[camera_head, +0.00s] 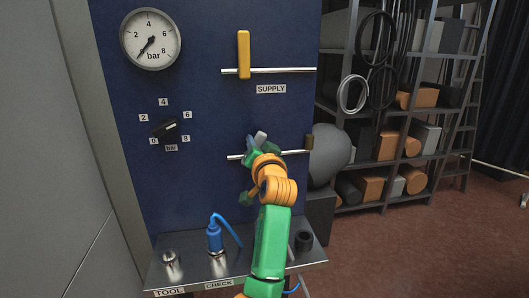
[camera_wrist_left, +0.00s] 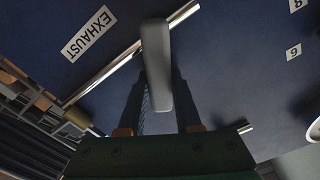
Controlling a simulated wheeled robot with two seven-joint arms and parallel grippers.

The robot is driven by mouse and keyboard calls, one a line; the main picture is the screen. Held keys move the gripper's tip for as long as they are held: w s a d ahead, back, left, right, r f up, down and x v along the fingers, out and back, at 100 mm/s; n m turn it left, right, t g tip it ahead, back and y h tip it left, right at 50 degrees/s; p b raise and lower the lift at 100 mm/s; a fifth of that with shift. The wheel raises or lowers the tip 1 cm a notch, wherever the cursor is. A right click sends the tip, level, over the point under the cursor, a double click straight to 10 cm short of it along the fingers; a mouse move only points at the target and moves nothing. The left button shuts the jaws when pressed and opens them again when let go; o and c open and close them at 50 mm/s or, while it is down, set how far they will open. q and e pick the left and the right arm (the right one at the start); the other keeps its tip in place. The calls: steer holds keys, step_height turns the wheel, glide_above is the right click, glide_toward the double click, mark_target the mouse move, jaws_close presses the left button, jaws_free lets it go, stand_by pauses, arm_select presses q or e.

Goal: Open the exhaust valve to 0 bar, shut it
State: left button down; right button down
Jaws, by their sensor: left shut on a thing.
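The grey exhaust valve lever (camera_head: 261,135) shows its tip above my left gripper (camera_head: 253,146) in the head view. In the left wrist view the lever (camera_wrist_left: 155,62) lies between the two dark fingers of the left gripper (camera_wrist_left: 160,100), which is shut on it. The lever crosses the silver exhaust pipe (camera_head: 236,156) at an angle. The EXHAUST label (camera_wrist_left: 87,33) shows in the wrist view; in the head view my arm hides it. The round gauge (camera_head: 151,39) has its needle pointing lower left, about 0 bar. My right gripper is in neither view.
The yellow supply lever (camera_head: 244,56) stands upright across its pipe. A black selector knob (camera_head: 164,129) is marked 0 to 8 bar. The shelf (camera_head: 193,272) below holds a blue tool (camera_head: 214,237), a metal piece (camera_head: 170,258) and a dark cup (camera_head: 304,241). Storage racks stand at right.

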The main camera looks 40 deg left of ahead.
arm_select(q)
steer(key=n, duration=0.1)
steer(key=s+a+n+b, duration=0.1)
steer(key=n, duration=0.1)
steer(key=shift+r, duration=0.15)
steer(key=shift+s+a+n, duration=0.2)
steer(key=shift+s+n, duration=0.05)
steer(key=shift+n, duration=0.45)
steer(key=shift+s+a+n, duration=0.15)
steer(key=shift+s+n, duration=0.05)
steer(key=shift+n, duration=0.5)
steer(key=c, duration=0.6)
jaws_free()
steer(key=shift+r, duration=0.1)
